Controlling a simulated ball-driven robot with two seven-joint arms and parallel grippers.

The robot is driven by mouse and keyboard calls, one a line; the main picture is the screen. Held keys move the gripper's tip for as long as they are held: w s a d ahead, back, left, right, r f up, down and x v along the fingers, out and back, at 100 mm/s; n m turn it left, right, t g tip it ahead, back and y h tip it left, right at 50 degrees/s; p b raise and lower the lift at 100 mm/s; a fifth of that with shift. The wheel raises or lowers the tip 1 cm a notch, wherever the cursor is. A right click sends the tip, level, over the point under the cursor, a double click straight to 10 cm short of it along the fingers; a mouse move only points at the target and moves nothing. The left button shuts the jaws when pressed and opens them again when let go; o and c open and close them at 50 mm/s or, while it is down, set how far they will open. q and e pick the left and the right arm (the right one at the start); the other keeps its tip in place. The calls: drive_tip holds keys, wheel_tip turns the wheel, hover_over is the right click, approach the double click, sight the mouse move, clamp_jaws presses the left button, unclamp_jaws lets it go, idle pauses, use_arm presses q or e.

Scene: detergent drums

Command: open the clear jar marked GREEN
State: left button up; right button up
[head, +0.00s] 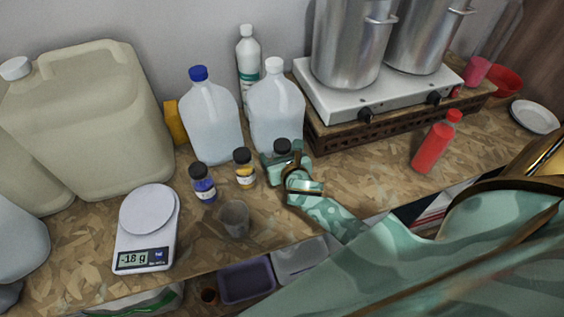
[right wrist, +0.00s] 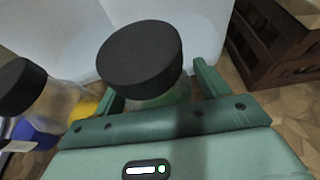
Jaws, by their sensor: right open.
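A jar with a black lid (head: 282,146) stands at the rear of the worktop, right of two similar jars. Its lid (right wrist: 140,58) is on in the right wrist view, and greenish contents (right wrist: 172,95) show just below it. No marking on it is readable. My right gripper (head: 286,160) is at this jar. In the right wrist view its open fingers (right wrist: 160,85) stand on either side of the jar, below the lid. I cannot tell whether they touch it. The gripper hides most of the jar's body. My left gripper is not in view.
A jar with yellow contents (head: 244,170) and a blue jar (head: 203,183) stand close to the left. Clear jugs (head: 275,110) are close behind. A grey cup (head: 235,219) and a scale (head: 148,230) stand nearer the front. A red bottle (head: 432,147) stands to the right.

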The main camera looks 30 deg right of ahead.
sight(279, 147)
drive_tip(key=shift+s, duration=0.15)
drive_tip(key=c, duration=1.1)
drive_tip(key=shift+r, duration=0.15)
drive_tip(key=shift+r, duration=0.25)
wheel_tip(279, 147, up, 2)
drive_tip(key=shift+r+p, duration=0.25)
drive_tip(key=shift+p, duration=0.5)
drive_tip(key=s+a+r, duration=0.1)
drive_tip(key=r, duration=0.1)
drive_tip(key=s+r+p, duration=0.1)
drive_tip(key=r, duration=0.1)
drive_tip(key=s+a+r+p, duration=0.1)
drive_tip(key=shift+s+a+r, duration=0.3)
drive_tip(key=shift+s+r, duration=0.05)
drive_tip(key=shift+r, duration=0.05)
drive_tip(key=s+a+r, duration=0.1)
drive_tip(key=s, duration=0.1)
drive_tip(key=s+a+r, duration=0.1)
drive_tip(key=s+a, duration=0.1)
drive_tip(key=s, duration=0.1)
drive_tip(key=s+a+r, duration=0.2)
drive_tip(key=s, duration=0.1)
